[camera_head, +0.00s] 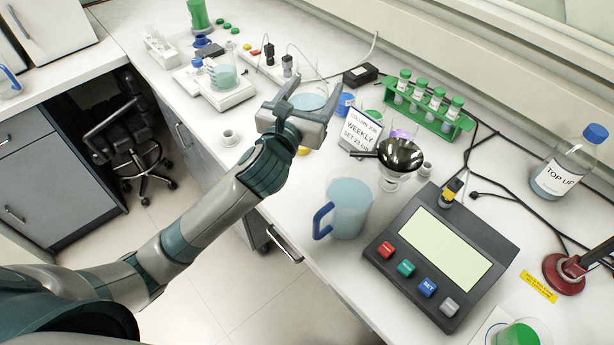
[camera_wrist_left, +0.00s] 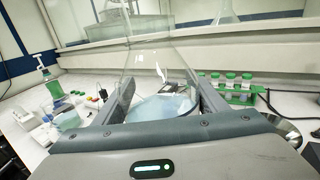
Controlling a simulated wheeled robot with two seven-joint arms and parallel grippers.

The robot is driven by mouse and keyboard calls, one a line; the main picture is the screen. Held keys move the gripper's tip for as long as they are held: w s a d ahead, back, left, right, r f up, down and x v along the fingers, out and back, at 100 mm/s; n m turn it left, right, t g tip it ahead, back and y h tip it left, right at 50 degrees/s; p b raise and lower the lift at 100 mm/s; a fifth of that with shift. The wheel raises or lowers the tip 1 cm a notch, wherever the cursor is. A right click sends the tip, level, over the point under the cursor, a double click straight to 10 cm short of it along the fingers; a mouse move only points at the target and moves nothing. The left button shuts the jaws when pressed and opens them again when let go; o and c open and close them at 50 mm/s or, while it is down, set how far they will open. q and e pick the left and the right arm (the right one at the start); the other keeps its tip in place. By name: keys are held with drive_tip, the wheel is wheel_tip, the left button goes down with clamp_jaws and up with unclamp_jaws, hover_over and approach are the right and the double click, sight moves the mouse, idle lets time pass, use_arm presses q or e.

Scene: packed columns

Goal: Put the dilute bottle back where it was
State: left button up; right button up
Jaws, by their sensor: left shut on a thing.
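My left gripper (camera_head: 304,104) is over the bench near its middle, its fingers pointing away from me. It is shut on a clear glass vessel holding pale blue liquid (camera_head: 309,101). In the left wrist view the clear vessel (camera_wrist_left: 163,104) stands between the two fingers, with its glass wall rising above them. No label shows on it, so I cannot tell for sure that it is the dilute bottle. The gripper hides part of it, and I cannot tell whether its base touches the bench. My right gripper is not in view.
Right of the gripper are a "COLUMN 20B WEEKLY" card (camera_head: 361,131), a funnel (camera_head: 400,156), a blue-handled jug (camera_head: 349,208) and a control box (camera_head: 440,255). A green tube rack (camera_head: 430,117) and TOP UP bottle (camera_head: 568,165) stand behind. Bench left of the gripper holds a stirrer (camera_head: 218,92).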

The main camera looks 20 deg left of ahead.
use_arm(q)
wheel_tip(320, 180, down, 14)
drive_tip(key=p, duration=0.1)
idle(0.6)
drive_tip(key=shift+f, duration=1.9)
drive_tip(key=shift+f, duration=0.1)
drive_tip(key=o, duration=1.4)
drive_tip(key=shift+f, duration=0.15)
drive_tip(key=o, duration=0.3)
